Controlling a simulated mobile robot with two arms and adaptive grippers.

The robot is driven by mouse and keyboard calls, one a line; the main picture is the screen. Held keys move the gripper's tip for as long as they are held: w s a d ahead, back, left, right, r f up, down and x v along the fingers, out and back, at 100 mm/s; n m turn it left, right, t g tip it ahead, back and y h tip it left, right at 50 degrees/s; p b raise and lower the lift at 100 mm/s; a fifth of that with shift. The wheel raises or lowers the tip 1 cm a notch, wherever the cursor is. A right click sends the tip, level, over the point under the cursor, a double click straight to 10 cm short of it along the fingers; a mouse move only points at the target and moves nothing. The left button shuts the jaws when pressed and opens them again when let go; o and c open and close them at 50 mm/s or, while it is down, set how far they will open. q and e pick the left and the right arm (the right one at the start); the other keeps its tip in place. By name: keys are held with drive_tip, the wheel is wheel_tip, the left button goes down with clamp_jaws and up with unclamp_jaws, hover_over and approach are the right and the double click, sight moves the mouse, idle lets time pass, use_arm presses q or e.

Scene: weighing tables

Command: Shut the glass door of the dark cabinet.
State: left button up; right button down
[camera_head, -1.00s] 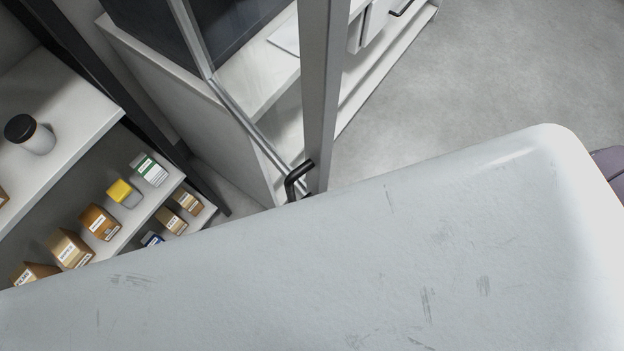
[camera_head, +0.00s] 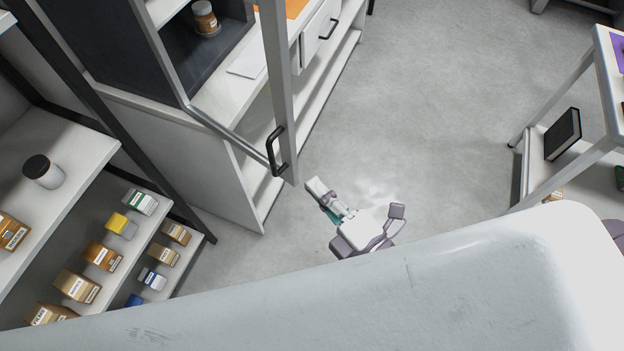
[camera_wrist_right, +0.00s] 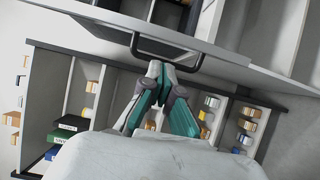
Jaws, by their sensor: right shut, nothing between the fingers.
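The glass door (camera_head: 282,80) of the dark cabinet (camera_head: 180,62) stands open, its grey frame sticking out towards me. Its black bar handle (camera_head: 271,152) is near the frame's lower end, and it also shows in the right wrist view (camera_wrist_right: 140,50). My right gripper (camera_head: 316,187) is shut and empty, just right of and below the handle in the head view. In the right wrist view its closed fingertips (camera_wrist_right: 155,68) overlap the handle's opening; I cannot tell whether they touch it. My left gripper is not in view.
A brown jar (camera_head: 205,20) stands inside the cabinet. White drawers (camera_head: 318,32) are beside it. A shelf (camera_head: 75,160) with several small boxes and a dark-lidded jar (camera_head: 42,172) is at the left. A table (camera_head: 603,80) stands at the right. Grey floor between is clear.

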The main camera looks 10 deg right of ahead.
sight(288, 157)
drive_tip(key=p+x, duration=0.2)
drive_tip(key=x, duration=0.6)
drive_tip(key=shift+w, duration=0.1)
drive_tip(key=shift+w+a+f+p, duration=0.1)
drive_tip(key=shift+w+a+p, duration=0.1)
drive_tip(key=shift+w+p, duration=0.1)
